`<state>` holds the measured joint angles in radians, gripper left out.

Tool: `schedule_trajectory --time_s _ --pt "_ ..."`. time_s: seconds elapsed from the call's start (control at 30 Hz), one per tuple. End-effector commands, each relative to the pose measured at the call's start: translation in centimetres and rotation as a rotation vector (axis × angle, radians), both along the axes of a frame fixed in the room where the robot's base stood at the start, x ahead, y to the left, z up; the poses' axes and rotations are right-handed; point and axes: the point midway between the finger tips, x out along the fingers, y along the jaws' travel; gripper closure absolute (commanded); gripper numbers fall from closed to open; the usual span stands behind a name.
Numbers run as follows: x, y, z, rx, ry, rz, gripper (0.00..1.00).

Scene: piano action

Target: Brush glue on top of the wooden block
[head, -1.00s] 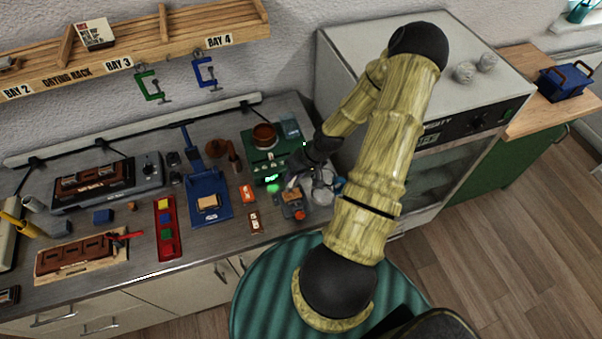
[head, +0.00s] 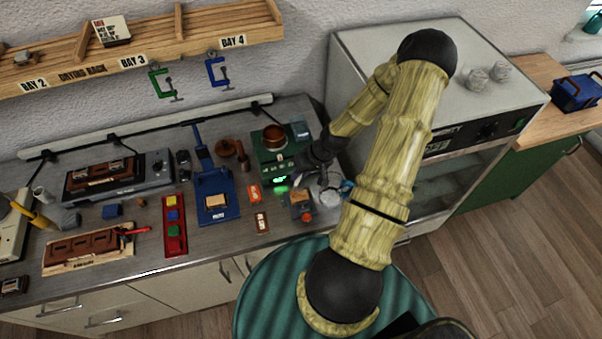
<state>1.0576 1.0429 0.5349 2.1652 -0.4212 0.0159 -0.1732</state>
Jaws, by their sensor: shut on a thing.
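A small tan wooden block (head: 300,197) sits in a grey holder (head: 301,213) with a red knob, near the counter's front edge. Another tan block (head: 215,201) lies on a blue fixture (head: 212,182) to the left. My gripper (head: 299,179) is just behind and above the block in the grey holder. It is shut on a thin thing that looks like the brush, mostly hidden by the dark fingers. Whether its tip touches the block cannot be told. A brown pot (head: 274,136) stands on a green device (head: 272,158) with a lit green display.
An orange packet (head: 254,194) and a brown one (head: 261,222) lie left of the holder. A shiny round vessel (head: 329,188) stands close on its right. A red tray (head: 174,229) of coloured blocks is farther left. A white oven (head: 400,60) stands behind my arm.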

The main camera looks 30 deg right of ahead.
Motion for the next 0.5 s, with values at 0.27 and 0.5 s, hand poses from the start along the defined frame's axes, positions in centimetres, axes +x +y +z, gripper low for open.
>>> schedule_trajectory --time_s 0.27,0.5 --pt "-0.4 -1.5 0.0 0.000 0.000 0.000 1.00" --pt "-0.9 -3.3 -0.1 0.000 -0.001 -0.004 1.00"
